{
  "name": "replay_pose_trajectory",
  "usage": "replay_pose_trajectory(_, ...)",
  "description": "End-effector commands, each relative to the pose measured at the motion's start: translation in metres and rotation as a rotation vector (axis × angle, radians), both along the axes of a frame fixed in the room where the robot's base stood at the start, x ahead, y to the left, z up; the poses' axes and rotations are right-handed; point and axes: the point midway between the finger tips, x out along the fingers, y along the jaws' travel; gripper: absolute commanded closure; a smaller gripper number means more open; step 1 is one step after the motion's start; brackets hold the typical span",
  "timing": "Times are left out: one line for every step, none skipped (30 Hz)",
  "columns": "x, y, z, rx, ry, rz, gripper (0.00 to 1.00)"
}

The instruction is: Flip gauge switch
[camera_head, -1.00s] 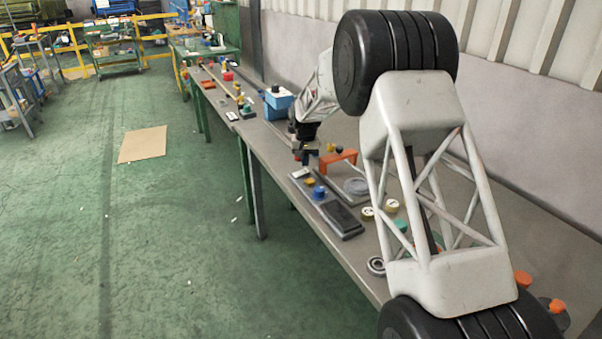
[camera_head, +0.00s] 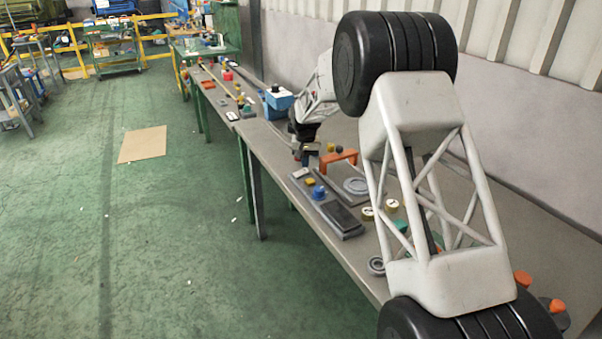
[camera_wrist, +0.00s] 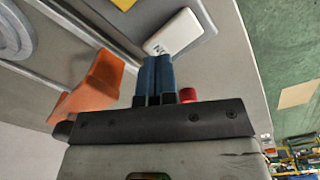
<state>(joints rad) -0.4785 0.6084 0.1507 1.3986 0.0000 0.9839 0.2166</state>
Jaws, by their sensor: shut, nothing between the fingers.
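My gripper (camera_wrist: 159,60) is shut, its two blue fingers side by side with nothing between them. In the wrist view, the fingertips overlap the lower edge of a small white block (camera_wrist: 172,32) with dark marking, probably the switch; I cannot tell whether they touch it. The white block lies at the end of a grey panel (camera_wrist: 215,10). In the head view, the white block (camera_head: 300,173) shows at the panel's far end, near the table's left edge. My gripper (camera_head: 304,160) is small and partly hidden there, close to the block.
An orange handle (camera_wrist: 100,85) stands just left of the fingers in the wrist view. A blue knob (camera_head: 318,192) and a black pad (camera_head: 341,216) sit nearby.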

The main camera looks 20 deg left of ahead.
Motion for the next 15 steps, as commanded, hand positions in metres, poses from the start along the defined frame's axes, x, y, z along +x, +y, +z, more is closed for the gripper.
replay_pose_trajectory(0.0000, 0.0000, -0.0006, 0.000, 0.000, 0.000, 1.00)
replay_pose_trajectory(0.0000, 0.0000, -0.0009, 0.000, 0.000, 0.000, 1.00)
replay_pose_trajectory(0.0000, 0.0000, -0.0013, 0.000, 0.000, 0.000, 1.00)
replay_pose_trajectory(0.0000, 0.0000, -0.0017, 0.000, 0.000, 0.000, 1.00)
replay_pose_trajectory(0.0000, 0.0000, -0.0019, 0.000, 0.000, 0.000, 1.00)
replay_pose_trajectory(0.0000, 0.0000, -0.0024, 0.000, 0.000, 0.000, 1.00)
replay_pose_trajectory(0.0001, 0.0000, -0.0027, 0.000, 0.000, 0.000, 1.00)
replay_pose_trajectory(0.0001, 0.0000, -0.0030, 0.000, 0.000, 0.000, 1.00)
replay_pose_trajectory(0.0001, 0.0000, -0.0034, 0.000, 0.000, 0.000, 1.00)
replay_pose_trajectory(0.0001, 0.0000, -0.0038, 0.000, 0.000, 0.000, 1.00)
replay_pose_trajectory(0.0001, 0.0000, -0.0041, 0.000, 0.000, 0.000, 1.00)
replay_pose_trajectory(0.0001, 0.0000, -0.0044, 0.000, 0.000, 0.000, 1.00)
replay_pose_trajectory(0.0001, 0.0000, -0.0048, 0.000, 0.000, 0.000, 1.00)
replay_pose_trajectory(0.0001, 0.0000, -0.0051, 0.000, 0.000, 0.000, 1.00)
replay_pose_trajectory(0.0001, 0.0000, -0.0055, 0.000, 0.000, 0.000, 1.00)
